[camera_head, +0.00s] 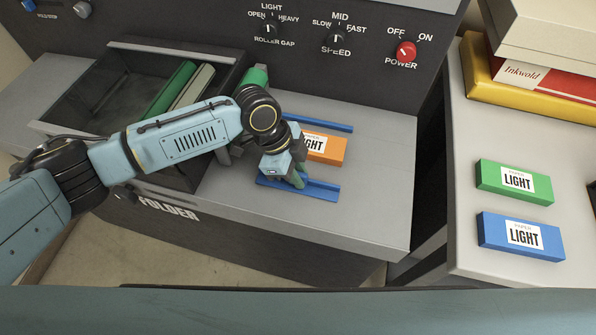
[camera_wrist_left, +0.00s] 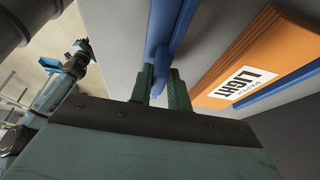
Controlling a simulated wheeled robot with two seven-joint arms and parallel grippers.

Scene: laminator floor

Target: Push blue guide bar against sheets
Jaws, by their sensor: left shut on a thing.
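The near blue guide bar (camera_head: 322,192) lies on the grey feed table. My left gripper (camera_head: 301,180) is over it, shut on its raised blue tab; the left wrist view shows the tab between the fingers (camera_wrist_left: 160,88). The orange sheets (camera_head: 325,148), labelled LIGHT, lie behind this bar. A strip of bare table separates them from it, also seen in the left wrist view (camera_wrist_left: 250,60). A second blue guide bar (camera_head: 330,124) runs along the far side of the sheets. My left arm hides the left end of the sheets.
An open dark tray (camera_head: 75,128) left of the feed table holds green and pale pieces. The control panel with its red power knob (camera_head: 406,52) stands behind. Green (camera_head: 515,182) and blue (camera_head: 520,236) LIGHT packs lie on the right-hand table, past a gap.

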